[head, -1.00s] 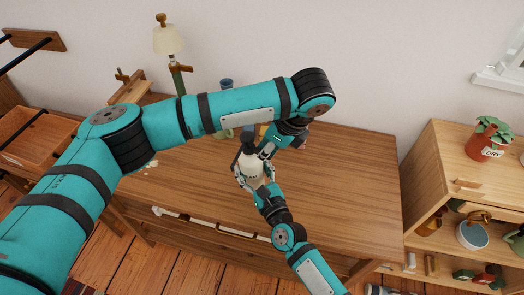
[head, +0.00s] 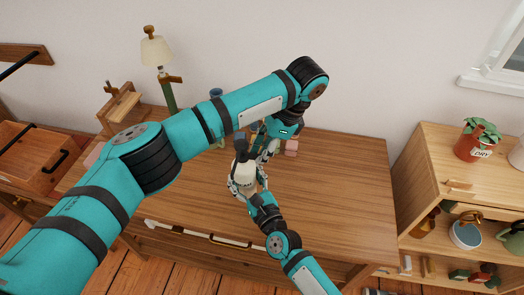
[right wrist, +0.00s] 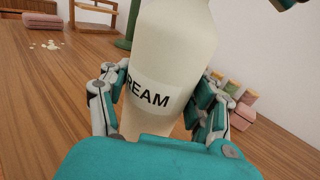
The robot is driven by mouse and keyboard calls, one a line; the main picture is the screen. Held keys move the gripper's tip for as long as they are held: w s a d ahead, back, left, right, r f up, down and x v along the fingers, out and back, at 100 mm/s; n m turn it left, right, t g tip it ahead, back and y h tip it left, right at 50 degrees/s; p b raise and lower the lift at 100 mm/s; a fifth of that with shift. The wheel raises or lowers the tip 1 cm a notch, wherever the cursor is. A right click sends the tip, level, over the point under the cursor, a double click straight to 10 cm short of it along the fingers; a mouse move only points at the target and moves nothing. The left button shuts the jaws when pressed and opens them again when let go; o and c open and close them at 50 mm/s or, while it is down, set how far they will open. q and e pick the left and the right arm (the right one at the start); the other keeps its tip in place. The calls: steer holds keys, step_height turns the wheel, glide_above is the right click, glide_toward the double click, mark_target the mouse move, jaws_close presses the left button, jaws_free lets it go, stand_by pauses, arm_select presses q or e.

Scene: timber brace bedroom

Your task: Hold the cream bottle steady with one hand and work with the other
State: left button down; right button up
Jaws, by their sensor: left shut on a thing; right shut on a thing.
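The cream bottle (head: 242,182) is a pale bottle with a dark top (head: 240,147); it stands over the middle of the wooden desk. In the right wrist view the bottle (right wrist: 170,50) fills the centre, slightly tilted, its label partly reading "REAM". My right gripper (head: 248,189) is shut around its body, with fingers (right wrist: 158,105) on both sides. My left gripper (head: 264,154) comes down from behind and is shut at the bottle's dark top; the exact contact is hard to see. Whether the bottle's base touches the desk is hidden.
The desk (head: 340,195) is clear to the right. A pink block (right wrist: 242,117) and several small jars (right wrist: 232,87) are behind the bottle. A lamp (head: 157,52) stands at the back left. A shelf unit (head: 415,175) with a potted plant (head: 477,140) stands right.

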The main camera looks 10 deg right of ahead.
arm_select(q)
steer(key=shift+a+f, duration=0.1)
steer(key=c, duration=1.5)
jaws_free()
steer(key=v, duration=1.2)
steer(key=shift+w, duration=0.1)
arm_select(e)
steer(key=o, duration=1.4)
steer(key=shift+o, duration=0.2)
steer(key=shift+s, duration=0.1)
